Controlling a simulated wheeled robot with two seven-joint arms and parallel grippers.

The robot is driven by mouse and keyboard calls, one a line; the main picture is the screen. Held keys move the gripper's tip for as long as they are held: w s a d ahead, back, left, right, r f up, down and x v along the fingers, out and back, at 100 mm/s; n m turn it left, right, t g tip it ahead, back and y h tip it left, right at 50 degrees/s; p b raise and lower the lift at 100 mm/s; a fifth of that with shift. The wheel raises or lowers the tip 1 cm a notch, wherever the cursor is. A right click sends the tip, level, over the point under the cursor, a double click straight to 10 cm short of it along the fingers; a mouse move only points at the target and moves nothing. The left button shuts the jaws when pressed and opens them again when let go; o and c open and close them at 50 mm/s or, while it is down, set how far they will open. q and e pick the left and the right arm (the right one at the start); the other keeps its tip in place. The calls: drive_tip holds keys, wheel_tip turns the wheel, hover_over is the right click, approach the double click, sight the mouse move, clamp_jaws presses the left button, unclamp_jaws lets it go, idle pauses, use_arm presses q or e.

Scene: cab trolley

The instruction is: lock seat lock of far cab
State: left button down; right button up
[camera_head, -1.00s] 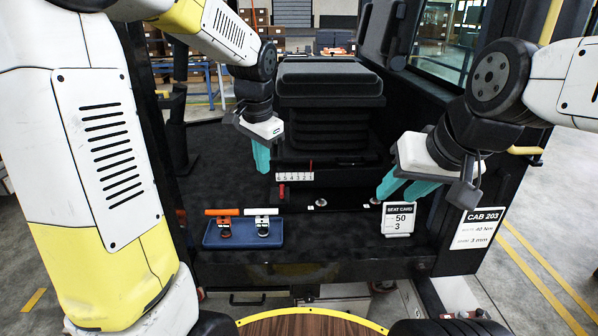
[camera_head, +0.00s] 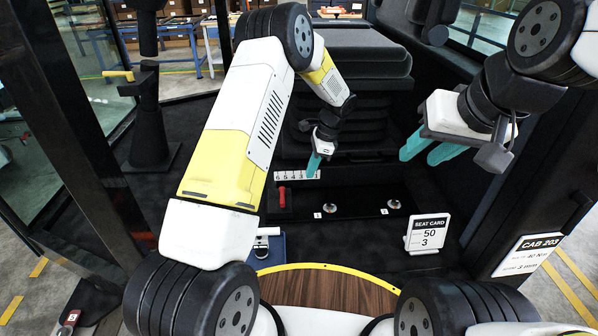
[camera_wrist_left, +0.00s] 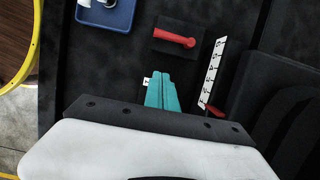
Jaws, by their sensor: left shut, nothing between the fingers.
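The seat lock appears to be a red lever (camera_head: 282,197) on a dark block below the seat front; in the left wrist view the red lever (camera_wrist_left: 175,38) points across its black block. My left gripper (camera_head: 314,165) is shut and empty, at the right end of the white number scale (camera_head: 290,175). In the left wrist view its teal fingers (camera_wrist_left: 159,76) lie together, short of the lever and apart from it. A red pointer (camera_wrist_left: 210,107) shows by the scale. My right gripper (camera_head: 430,150) is open and empty, right of the seat.
The black seat (camera_head: 350,70) stands behind the scale. Two round bolts (camera_head: 394,204) sit on the floor plate, and a seat card (camera_head: 428,233) reading 50 and 3 stands to the right. A blue tray (camera_wrist_left: 108,14) with tools is partly hidden by my left arm in the head view.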

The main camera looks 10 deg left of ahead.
sight(282, 198)
idle(0.3)
use_arm(q)
drive_tip(key=shift+s+a+f, duration=0.25)
drive_tip(key=shift+a+f, duration=0.85)
drive_tip(key=shift+f, duration=0.6)
drive_tip(key=shift+s+a+f, duration=0.25)
drive_tip(key=shift+a+f, duration=0.9)
drive_tip(key=shift+f, duration=0.55)
drive_tip(key=shift+s+a+f, duration=0.25)
drive_tip(key=shift+a+f, duration=0.85)
drive_tip(key=shift+f, duration=0.6)
drive_tip(key=shift+a, duration=0.1)
